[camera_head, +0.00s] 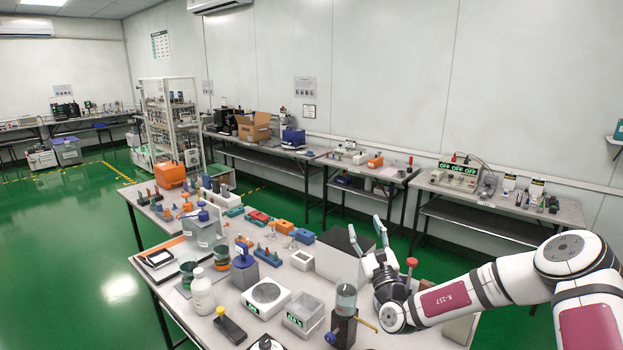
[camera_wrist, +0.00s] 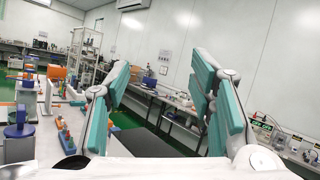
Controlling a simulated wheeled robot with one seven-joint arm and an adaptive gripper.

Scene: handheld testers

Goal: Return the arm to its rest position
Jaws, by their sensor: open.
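My gripper (camera_head: 366,238) is at the right side of the near bench in the head view, raised above the bench top, with its fingers pointing up and away. Its two teal-padded fingers are spread wide with nothing between them. The wrist view also shows my gripper (camera_wrist: 157,95) open and empty, with the far wall and back benches seen between the fingers. My arm (camera_head: 500,280) is white with dark red panels and reaches in from the right edge, bent at the elbow.
The near bench (camera_head: 150,268) is crowded: a white bottle (camera_head: 203,292), a round-topped scale (camera_head: 266,294), a clear-topped box (camera_head: 303,315) and a grey box (camera_head: 340,257) beside my gripper. A red-knobbed device (camera_head: 411,268) stands close by. Green floor (camera_head: 70,250) is open at left.

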